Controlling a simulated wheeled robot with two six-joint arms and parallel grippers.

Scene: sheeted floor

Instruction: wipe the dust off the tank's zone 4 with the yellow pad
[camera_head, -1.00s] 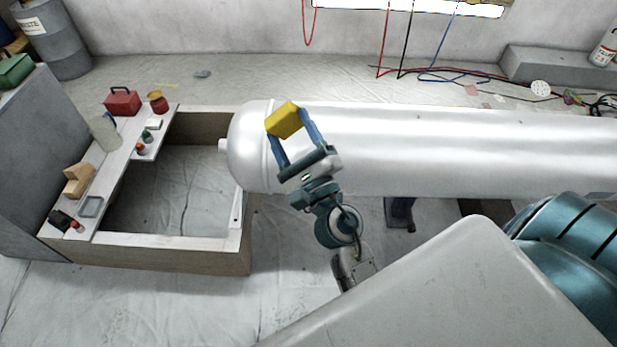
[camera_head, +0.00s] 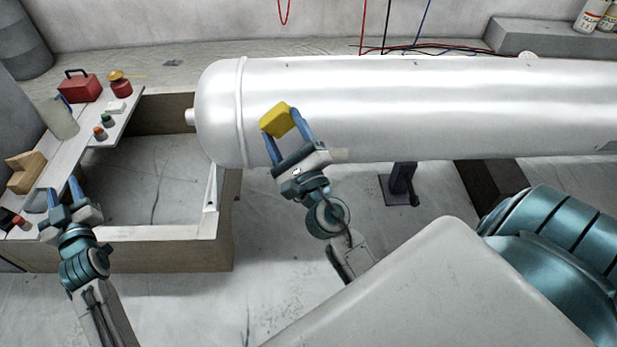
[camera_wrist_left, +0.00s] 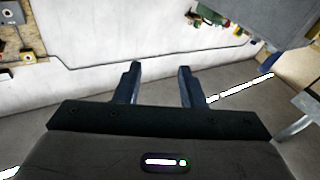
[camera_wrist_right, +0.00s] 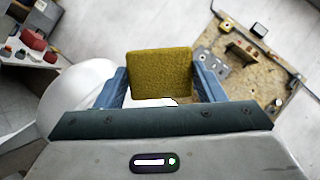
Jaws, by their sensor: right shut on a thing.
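The tank (camera_head: 420,95) is a long white horizontal cylinder across the head view, with a domed left end and a seam ring near it. No zone marks or dust can be made out on it. My right gripper (camera_head: 285,137) is shut on the yellow pad (camera_head: 275,119), which overlaps the tank's lower front near the left end; contact cannot be told. The pad also shows between the fingers in the right wrist view (camera_wrist_right: 160,75). My left gripper (camera_head: 62,197) is open and empty at the lower left, in front of the bench; its fingers show apart in the left wrist view (camera_wrist_left: 160,85).
A low wooden frame (camera_head: 150,255) stands beside the tank's left end. Hoses hang behind the tank.

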